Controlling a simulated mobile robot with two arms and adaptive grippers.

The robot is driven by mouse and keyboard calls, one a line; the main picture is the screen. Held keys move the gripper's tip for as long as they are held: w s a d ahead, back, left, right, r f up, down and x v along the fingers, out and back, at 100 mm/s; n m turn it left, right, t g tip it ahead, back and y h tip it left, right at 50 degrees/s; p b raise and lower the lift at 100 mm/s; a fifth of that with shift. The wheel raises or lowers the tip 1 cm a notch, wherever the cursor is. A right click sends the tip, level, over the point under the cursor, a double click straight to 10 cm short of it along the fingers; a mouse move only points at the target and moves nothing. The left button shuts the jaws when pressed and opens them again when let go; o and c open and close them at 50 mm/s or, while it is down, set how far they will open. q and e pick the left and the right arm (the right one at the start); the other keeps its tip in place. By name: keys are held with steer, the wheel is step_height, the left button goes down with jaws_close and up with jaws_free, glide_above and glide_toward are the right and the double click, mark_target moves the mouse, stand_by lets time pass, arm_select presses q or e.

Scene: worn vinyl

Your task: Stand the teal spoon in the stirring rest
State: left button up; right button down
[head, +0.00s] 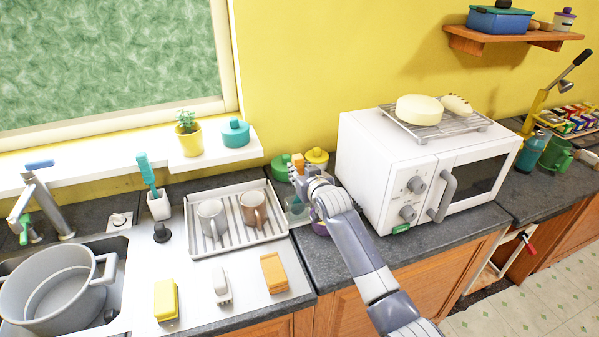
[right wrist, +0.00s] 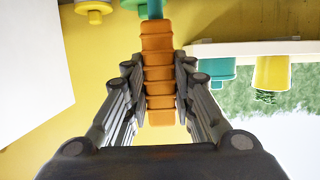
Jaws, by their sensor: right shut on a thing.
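My right gripper (head: 312,188) is above the counter between the dish rack and the microwave. In the right wrist view its fingers are shut on the ribbed orange grip (right wrist: 158,75) of an upright tool. A teal shaft (right wrist: 154,9) continues from the grip, so I take it for the teal spoon. In the head view, only a small orange bit shows beside my gripper; the spoon's lower part is hidden. A clear, pale teal piece (head: 296,212) stands beside my wrist, partly covered; I cannot tell whether it is the stirring rest. My left gripper is out of view.
A dish rack (head: 206,250) with two mugs lies left of my gripper. A green jar (head: 280,168) and yellow jar (head: 317,158) stand behind it. The white microwave (head: 374,180) is close on the right. A teal brush (head: 147,172) stands in a white holder.

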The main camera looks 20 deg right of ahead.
steer(key=shift+f+b, duration=0.3)
steer(key=shift+f, duration=0.25)
stand_by(0.4)
steer(key=c, duration=1.3)
jaws_free()
steer(key=shift+s, duration=0.1)
steer(key=shift+p+v, duration=3.05)
steer(key=shift+v, duration=0.9)
